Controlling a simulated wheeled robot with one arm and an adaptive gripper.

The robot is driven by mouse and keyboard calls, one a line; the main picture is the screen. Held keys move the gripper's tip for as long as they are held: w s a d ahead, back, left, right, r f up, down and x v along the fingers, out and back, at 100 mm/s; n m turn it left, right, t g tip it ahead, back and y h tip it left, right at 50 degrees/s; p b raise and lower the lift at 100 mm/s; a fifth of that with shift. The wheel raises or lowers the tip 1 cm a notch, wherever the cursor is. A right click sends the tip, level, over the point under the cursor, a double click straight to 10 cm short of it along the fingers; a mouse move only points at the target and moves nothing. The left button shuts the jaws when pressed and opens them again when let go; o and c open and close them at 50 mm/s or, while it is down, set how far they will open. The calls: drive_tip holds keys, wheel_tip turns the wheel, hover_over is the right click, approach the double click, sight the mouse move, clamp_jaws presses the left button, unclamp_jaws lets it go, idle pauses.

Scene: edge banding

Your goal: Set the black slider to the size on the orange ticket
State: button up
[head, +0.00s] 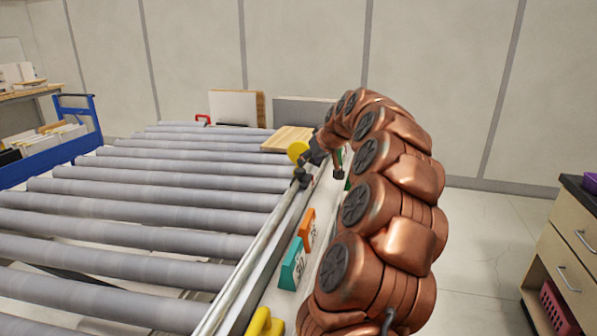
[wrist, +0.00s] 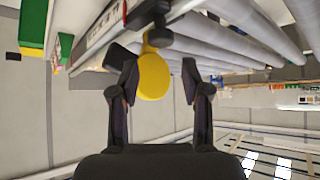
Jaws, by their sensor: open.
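The orange ticket (head: 307,228) stands beside the long metal rail in the head view; its marking is too small to read. In the head view my arm hides part of the rail's right side.
A teal ticket (head: 292,268) stands nearer than the orange one, and a yellow object (head: 262,322) lies at the near end. Grey rollers (head: 140,215) fill the left. A wooden board (head: 288,139) lies at the far end. A drawer cabinet (head: 568,250) stands right.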

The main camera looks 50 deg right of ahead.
sight(301, 170)
drive_tip(key=shift+p+x, duration=0.6)
drive_tip(key=shift+x, duration=3.2)
drive_tip(key=shift+a, duration=0.1)
clamp_jaws()
